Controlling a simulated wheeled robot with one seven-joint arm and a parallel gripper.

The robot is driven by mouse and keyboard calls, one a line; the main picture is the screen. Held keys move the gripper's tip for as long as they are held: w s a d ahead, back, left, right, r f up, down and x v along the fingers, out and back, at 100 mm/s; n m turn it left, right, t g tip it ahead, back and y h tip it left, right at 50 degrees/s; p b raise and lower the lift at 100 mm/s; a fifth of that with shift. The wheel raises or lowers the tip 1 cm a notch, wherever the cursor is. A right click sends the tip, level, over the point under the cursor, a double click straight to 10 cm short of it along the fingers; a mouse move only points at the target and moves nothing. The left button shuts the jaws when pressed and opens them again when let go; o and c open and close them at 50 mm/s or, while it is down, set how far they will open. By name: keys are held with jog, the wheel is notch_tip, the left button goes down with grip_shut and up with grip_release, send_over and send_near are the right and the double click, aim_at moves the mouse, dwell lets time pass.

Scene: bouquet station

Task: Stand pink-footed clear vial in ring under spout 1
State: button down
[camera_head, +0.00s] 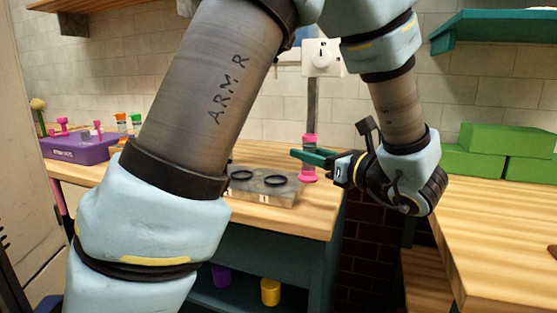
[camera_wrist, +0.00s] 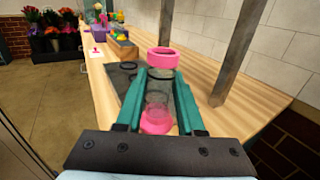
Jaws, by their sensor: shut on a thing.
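My gripper (camera_head: 312,157) has teal fingers shut on the clear vial, one on each side of its body. The vial has a pink collar (camera_head: 309,139) on top and a pink foot (camera_head: 308,177) below; it looks upright. In the wrist view the clear body (camera_wrist: 160,92) shows between the fingers. I cannot tell whether its foot touches the counter. To its left, two black rings (camera_head: 247,180) sit at a grey block (camera_head: 276,188); one ring (camera_wrist: 127,67) shows in the wrist view. My arm hides part of the block. No spout number is readable in the head view.
A white box with a knob (camera_head: 321,57) sits on a grey post behind the vial. A purple rack (camera_head: 78,147) stands at the far left. Green boxes (camera_head: 500,140) lie on the right counter.

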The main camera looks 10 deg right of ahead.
aim_at(313, 171)
jog(key=p+x, duration=0.1)
jog(key=x, duration=0.9)
jog(key=shift+a+r, duration=0.1)
jog(key=shift+w+a, duration=0.35)
jog(key=shift+w, duration=0.15)
jog(key=shift+s+d+f, duration=0.1)
jog(key=shift+s+f, duration=0.05)
jog(key=shift+f, duration=1.6)
jog(key=shift+f, duration=0.15)
jog(key=c, duration=0.5)
grip_release()
jog(key=shift+p, duration=0.3)
jog(key=b+v, duration=0.2)
jog(key=v, duration=1)
jog(key=shift+d, duration=0.1)
